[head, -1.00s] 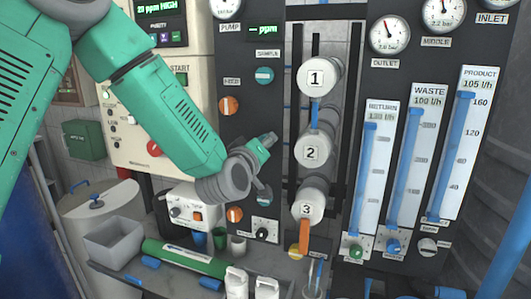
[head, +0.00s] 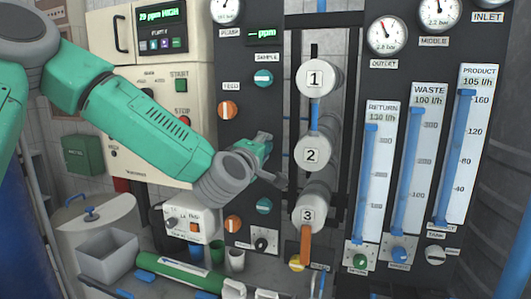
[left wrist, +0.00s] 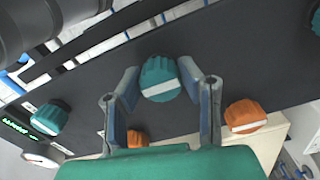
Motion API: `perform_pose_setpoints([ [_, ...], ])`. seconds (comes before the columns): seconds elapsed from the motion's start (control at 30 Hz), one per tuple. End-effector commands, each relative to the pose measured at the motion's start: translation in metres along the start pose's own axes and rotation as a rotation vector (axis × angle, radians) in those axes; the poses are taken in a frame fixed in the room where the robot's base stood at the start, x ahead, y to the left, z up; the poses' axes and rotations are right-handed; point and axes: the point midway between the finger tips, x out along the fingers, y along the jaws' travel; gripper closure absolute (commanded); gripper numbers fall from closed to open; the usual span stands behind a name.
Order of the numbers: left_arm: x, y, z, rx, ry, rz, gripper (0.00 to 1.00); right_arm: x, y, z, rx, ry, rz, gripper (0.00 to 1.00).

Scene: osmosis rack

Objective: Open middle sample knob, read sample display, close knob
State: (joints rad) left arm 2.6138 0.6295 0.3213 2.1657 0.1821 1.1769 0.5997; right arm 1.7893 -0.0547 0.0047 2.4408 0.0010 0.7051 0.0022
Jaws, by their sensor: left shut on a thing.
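My left gripper (head: 268,143) is at the middle sample knob on the dark panel. The left wrist view shows the teal knob (left wrist: 160,78) with a white stripe between the two fingers, and the gripper is shut on it. The stripe runs roughly across from finger to finger, slightly tilted. In the head view the gripper hides this knob. The upper teal sample knob (head: 264,77) and lower one (head: 264,206) are uncovered. The sample display (head: 262,36) above them shows dashes and "ppm". My right gripper is not in view.
Orange feed knobs (head: 228,109) stand in a column left of the sample knobs. Numbered white vessels (head: 312,155) are close on the right of the gripper. A control box (head: 165,100) is behind my left arm. A grey bin (head: 107,258) and green cylinder (head: 185,267) are below.

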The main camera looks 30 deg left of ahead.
Motion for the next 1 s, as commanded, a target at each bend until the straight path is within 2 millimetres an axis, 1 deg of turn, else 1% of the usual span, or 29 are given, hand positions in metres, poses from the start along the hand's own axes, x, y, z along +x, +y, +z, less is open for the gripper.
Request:
perform_pose_setpoints([
  [0.03, 0.0, -0.004, -0.001, -0.007, 0.003, -0.008, 0.96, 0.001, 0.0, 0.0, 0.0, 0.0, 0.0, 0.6],
  [0.43, 0.0, -0.004, -0.001, -0.012, 0.002, -0.01, 0.96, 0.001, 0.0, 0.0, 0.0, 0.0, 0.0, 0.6],
  [0.47, 0.0, -0.005, -0.001, -0.011, 0.002, -0.01, 0.64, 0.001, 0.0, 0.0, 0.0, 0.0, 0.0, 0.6],
  [0.5, 0.0, -0.004, -0.001, -0.011, 0.002, -0.01, 0.5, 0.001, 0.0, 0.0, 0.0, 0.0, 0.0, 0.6],
  [0.53, 0.0, -0.004, -0.001, -0.011, 0.002, -0.01, 0.47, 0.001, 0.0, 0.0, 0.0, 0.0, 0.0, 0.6],
  [0.83, -0.001, -0.002, 0.0, -0.01, 0.0, -0.005, 0.47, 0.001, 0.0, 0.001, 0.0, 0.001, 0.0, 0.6],
  [0.93, -0.008, -0.002, 0.001, -0.01, -0.001, -0.005, 0.47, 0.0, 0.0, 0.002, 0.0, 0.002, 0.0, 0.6],
  [1.0, -0.018, -0.002, 0.001, -0.01, -0.002, -0.005, 0.47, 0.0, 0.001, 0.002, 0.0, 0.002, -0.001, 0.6],
])
